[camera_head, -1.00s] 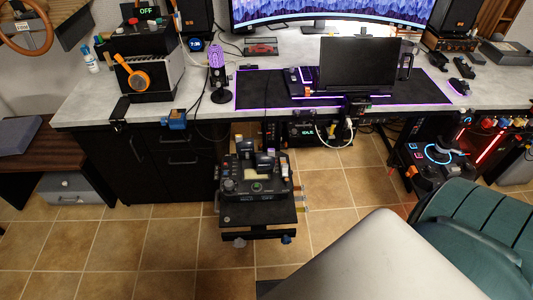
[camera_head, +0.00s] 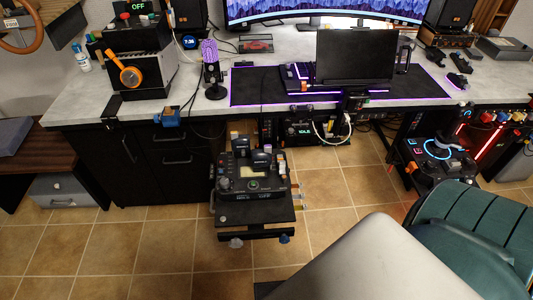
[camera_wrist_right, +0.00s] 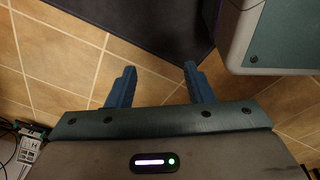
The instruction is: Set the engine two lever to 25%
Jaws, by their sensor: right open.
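A black throttle unit (camera_head: 254,182) stands on a low dark stand (camera_head: 255,215) in front of the desk in the head view. Two dark lever handles stand up from its top, a left one (camera_head: 241,146) and a right one (camera_head: 262,154). Which one is engine two, and their exact settings, are too small to tell. My right gripper (camera_wrist_right: 157,78) shows in the right wrist view with two blue fingers apart and nothing between them. It points at tiled floor and a dark surface. My left gripper is not in view.
A green chair (camera_head: 470,225) stands at the right. Tiled floor (camera_head: 130,240) is open left of the stand. A pale box (camera_wrist_right: 275,35) is near the right gripper.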

